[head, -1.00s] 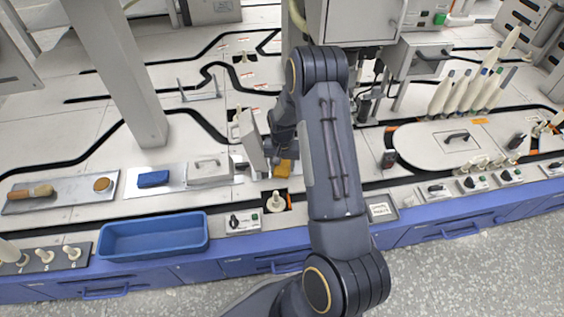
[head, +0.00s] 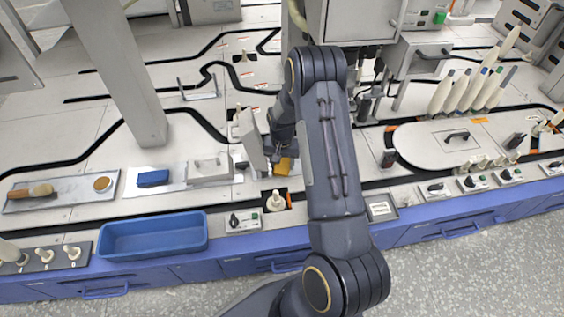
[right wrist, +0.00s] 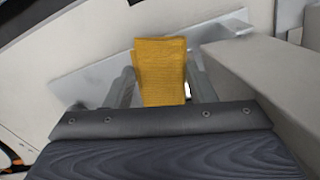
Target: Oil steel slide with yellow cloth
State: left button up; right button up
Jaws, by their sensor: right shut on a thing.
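My right gripper (right wrist: 162,88) is shut on the yellow cloth (right wrist: 160,68), which sits between its two fingers and sticks out beyond them. In the head view the yellow cloth (head: 285,165) shows just left of my right forearm, and my right gripper (head: 281,153) is partly hidden there. A shiny steel strip, which looks like the steel slide (right wrist: 88,83), runs slantwise behind the cloth in the right wrist view. The cloth overlaps its middle; I cannot tell whether they touch. My left gripper is not in view.
A grey block (right wrist: 255,75) stands close to the right of the gripper. A blue cloth (head: 153,178) and a grey handled box (head: 209,170) lie to the left, with a blue bin (head: 153,252) in front. A white bobbin (head: 276,201) stands near the cloth.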

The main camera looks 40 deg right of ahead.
aim_at(282, 166)
jog(key=shift+w+d, duration=0.45)
jog(key=shift+w, duration=0.35)
jog(key=shift+s+a, duration=0.35)
jog(key=shift+s, duration=0.25)
jog(key=shift+s+a, duration=0.3)
jog(key=shift+s, duration=0.25)
jog(key=shift+r+p, duration=2.3)
jog(key=shift+r, duration=0.7)
jog(key=shift+r+p, duration=1.2)
jog(key=shift+r, duration=0.35)
jog(key=shift+f, duration=0.1)
